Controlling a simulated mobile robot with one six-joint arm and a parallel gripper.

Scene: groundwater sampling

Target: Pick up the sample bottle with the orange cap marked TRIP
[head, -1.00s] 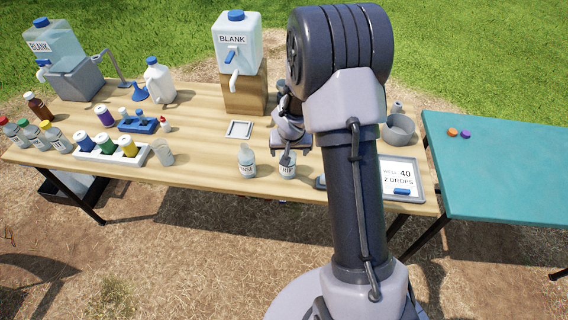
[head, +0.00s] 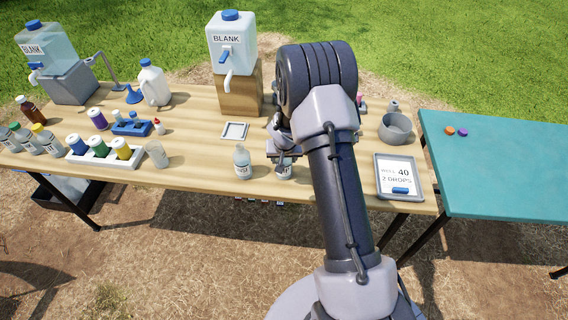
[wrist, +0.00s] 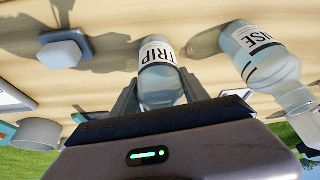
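The bottle marked TRIP (wrist: 160,75) stands between my gripper's two fingers in the wrist view; its top is hidden behind the gripper, so I see no cap on it. In the head view its lower part (head: 284,172) shows below my gripper (head: 284,156), at the table's front edge. The fingers lie close along both sides of the bottle; whether they press on it I cannot tell. A loose orange cap (head: 449,131) lies on the teal table (head: 510,180), beside a purple one (head: 462,132).
An uncapped bottle with a label ending in "NSE" (wrist: 265,60) stands close beside it, also in the head view (head: 242,162). A BLANK container (head: 232,45) on a wooden block stands behind.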

